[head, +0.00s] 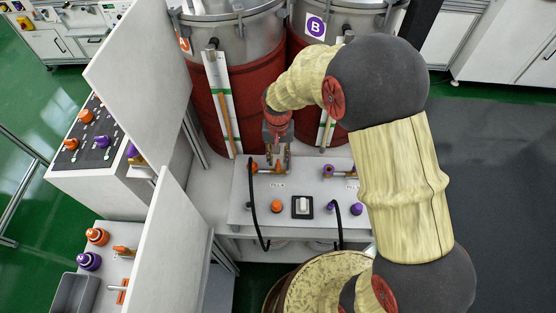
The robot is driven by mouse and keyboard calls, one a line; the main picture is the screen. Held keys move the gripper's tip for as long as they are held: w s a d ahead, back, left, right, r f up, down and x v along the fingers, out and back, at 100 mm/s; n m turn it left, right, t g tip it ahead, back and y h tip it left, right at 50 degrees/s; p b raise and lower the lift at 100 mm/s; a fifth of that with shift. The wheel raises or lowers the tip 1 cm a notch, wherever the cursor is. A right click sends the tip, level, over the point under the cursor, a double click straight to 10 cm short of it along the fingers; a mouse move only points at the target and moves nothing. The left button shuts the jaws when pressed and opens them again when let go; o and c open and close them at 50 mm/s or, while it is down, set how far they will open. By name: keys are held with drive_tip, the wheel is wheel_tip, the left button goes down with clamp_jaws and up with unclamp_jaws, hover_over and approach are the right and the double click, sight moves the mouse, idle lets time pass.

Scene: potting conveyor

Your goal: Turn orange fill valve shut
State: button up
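The orange fill valve (258,170) sits on the white panel below the left red tank, with its orange handle lying roughly left to right. My gripper (279,165) points down over the right part of this valve, and its fingertips are close to the handle. The fingers hide part of the valve. At this size I cannot tell whether they touch it or are closed on it. A similar valve with purple parts (329,171) stands to the right on the same panel.
Low on the panel are an orange knob (277,206), a white switch (302,206) and a purple knob (357,208). A black hose (253,215) hangs left of them. White upright boards (150,75) stand to the left. Two red tanks (240,105) rise behind.

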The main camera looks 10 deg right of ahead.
sight(278, 163)
wheel_tip(278, 163, up, 9)
idle(0.3)
drive_tip(key=shift+f, duration=0.1)
idle(0.4)
drive_tip(key=s+d+r+n+t, duration=0.1)
drive_tip(key=s+d+r, duration=0.4)
drive_tip(key=s+r, duration=0.5)
drive_tip(key=s+d+r+n+t, duration=0.1)
drive_tip(key=s+d+r+t, duration=0.3)
drive_tip(key=s+r, duration=0.6)
drive_tip(key=s+d, duration=0.1)
drive_tip(key=s, duration=0.1)
drive_tip(key=shift+s+d+r+t, duration=0.2)
drive_tip(key=shift+s+r+t, duration=0.1)
drive_tip(key=shift+r, duration=0.1)
